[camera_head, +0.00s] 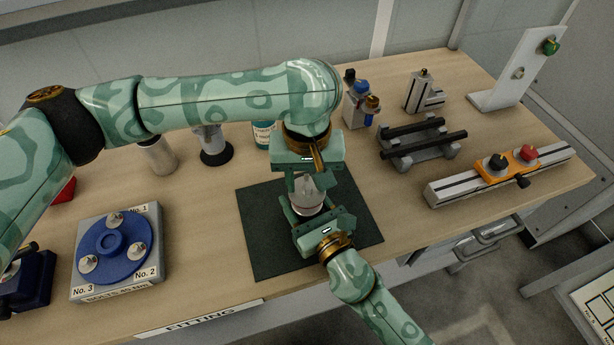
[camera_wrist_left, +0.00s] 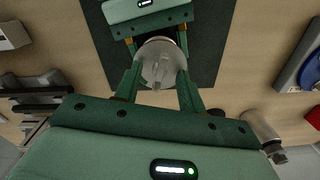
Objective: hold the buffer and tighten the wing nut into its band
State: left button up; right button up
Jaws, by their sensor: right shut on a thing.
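The buffer (camera_head: 307,207) is a pale grey round piece above the dark green mat (camera_head: 263,259). My right gripper (camera_head: 308,212), coming from the lower right, is shut on it from the near side. It also shows in the left wrist view (camera_wrist_left: 161,50), with my right gripper's fingers (camera_wrist_left: 156,40) on either side. The wing nut (camera_wrist_left: 157,72) seems to be the small thin piece at the middle of the buffer's top. My left gripper (camera_head: 307,184) points down over the buffer. Its fingers (camera_wrist_left: 160,78) stand apart on both sides of it; contact with the wing nut cannot be told.
A blue disc (camera_head: 112,249) with several cones stands at the left. Behind are a grey cylinder (camera_head: 158,156), a post on a black base (camera_head: 215,145) and a bottle (camera_head: 264,135). A black-railed rack (camera_head: 421,142) and a metal rail (camera_head: 553,164) stand right.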

aim_at(306, 183)
pick_arm(q)
grip_shut()
jog(key=m, duration=0.4)
dwell(1.1)
grip_release()
notch_tip(306, 183, up, 12)
dwell(0.4)
